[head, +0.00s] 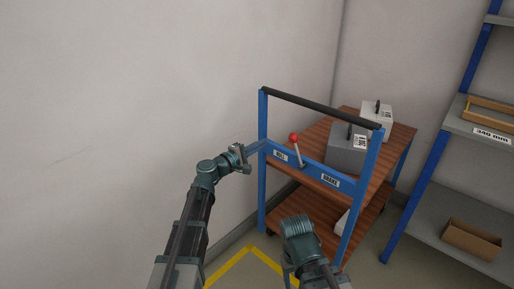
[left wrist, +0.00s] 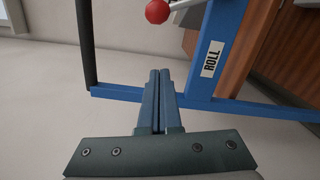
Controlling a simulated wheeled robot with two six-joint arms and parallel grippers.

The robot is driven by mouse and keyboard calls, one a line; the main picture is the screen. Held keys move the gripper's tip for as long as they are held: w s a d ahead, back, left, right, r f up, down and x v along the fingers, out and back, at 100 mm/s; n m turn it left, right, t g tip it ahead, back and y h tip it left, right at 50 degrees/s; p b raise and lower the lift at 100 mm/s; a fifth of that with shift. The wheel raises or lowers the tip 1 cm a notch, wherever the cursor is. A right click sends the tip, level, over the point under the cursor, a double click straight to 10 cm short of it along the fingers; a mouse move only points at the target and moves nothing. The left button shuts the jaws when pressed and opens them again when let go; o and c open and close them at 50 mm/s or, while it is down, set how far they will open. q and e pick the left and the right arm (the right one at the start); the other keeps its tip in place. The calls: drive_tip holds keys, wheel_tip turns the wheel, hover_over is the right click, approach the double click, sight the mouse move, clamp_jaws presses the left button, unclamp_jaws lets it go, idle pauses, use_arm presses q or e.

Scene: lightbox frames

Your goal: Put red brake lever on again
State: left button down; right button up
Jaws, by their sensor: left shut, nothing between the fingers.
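The brake lever is a pale rod with a red ball knob (head: 293,138) on the blue crossbar (head: 314,171) of a cart. It leans left, toward the ROLL label (head: 280,156) and away from the BRAKE label (head: 331,181). In the left wrist view the red knob (left wrist: 158,11) is at the top edge, beyond my fingertips. My left gripper (head: 257,147) is shut and empty near the cart's left post, left of the knob and apart from it. Its closed fingers show in the left wrist view (left wrist: 159,78). My right arm's end (head: 299,228) is low in front of the cart; its fingertips are not discernible.
The cart has a black push handle (head: 320,108) above the crossbar and wooden shelves (head: 335,128). Grey boxes (head: 346,151) stand on the upper shelf. A wall is close on the left. A shelf rack (head: 440,195) stands right. Yellow tape (head: 249,254) marks the floor.

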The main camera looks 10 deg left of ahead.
sight(297, 151)
use_arm(q)
drive_tip(key=w+d+r+p, duration=0.1)
drive_tip(key=w+d, duration=0.1)
drive_tip(key=d, duration=0.5)
drive_tip(key=shift+w, duration=0.25)
drive_tip(key=shift+r, duration=0.1)
